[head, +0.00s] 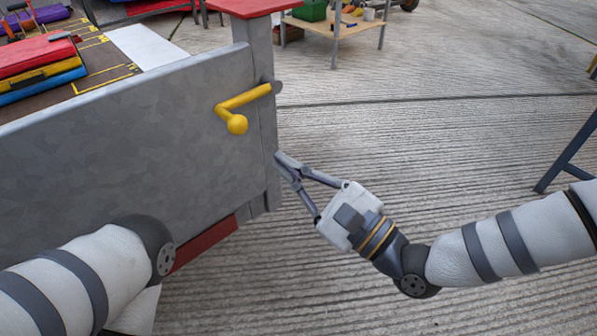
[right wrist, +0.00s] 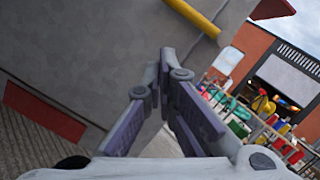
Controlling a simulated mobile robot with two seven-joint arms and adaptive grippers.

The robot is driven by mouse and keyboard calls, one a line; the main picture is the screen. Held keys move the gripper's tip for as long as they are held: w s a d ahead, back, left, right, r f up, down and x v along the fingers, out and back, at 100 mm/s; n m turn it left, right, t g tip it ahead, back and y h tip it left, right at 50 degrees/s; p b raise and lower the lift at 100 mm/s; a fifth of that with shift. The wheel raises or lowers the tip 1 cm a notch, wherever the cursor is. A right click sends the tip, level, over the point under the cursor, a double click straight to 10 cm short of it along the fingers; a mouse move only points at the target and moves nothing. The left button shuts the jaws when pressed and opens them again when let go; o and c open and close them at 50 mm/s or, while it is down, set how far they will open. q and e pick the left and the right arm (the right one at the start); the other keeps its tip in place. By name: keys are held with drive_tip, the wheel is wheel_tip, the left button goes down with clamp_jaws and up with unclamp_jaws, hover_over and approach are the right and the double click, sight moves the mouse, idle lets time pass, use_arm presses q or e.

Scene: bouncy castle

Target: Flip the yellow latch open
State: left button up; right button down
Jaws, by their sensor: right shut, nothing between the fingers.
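The yellow latch (head: 243,99) is a bent bar with a round knob at its lower left end. It sits near the right end of a grey metal panel (head: 130,150), and its right end meets a grey bracket on the post. My right gripper (head: 282,162) is shut and empty, below and right of the latch, apart from it. In the right wrist view part of the yellow latch bar (right wrist: 194,17) shows at the top, beyond my shut fingertips (right wrist: 166,62). My left arm comes in at the lower left, and its gripper is out of view.
A grey post (head: 262,110) with a red cap (head: 252,6) stands at the panel's right end. Red and blue cases (head: 38,68) lie behind the panel at left. A wooden stand (head: 337,22) is at the back. Ridged concrete floor to the right is mostly clear.

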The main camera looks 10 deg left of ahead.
drive_tip(key=a+r, duration=0.4)
drive_tip(key=a, duration=0.1)
drive_tip(key=shift+w+a+r+p, duration=0.2)
drive_tip(key=shift+w+a+p, duration=0.1)
drive_tip(key=shift+w+p, duration=0.1)
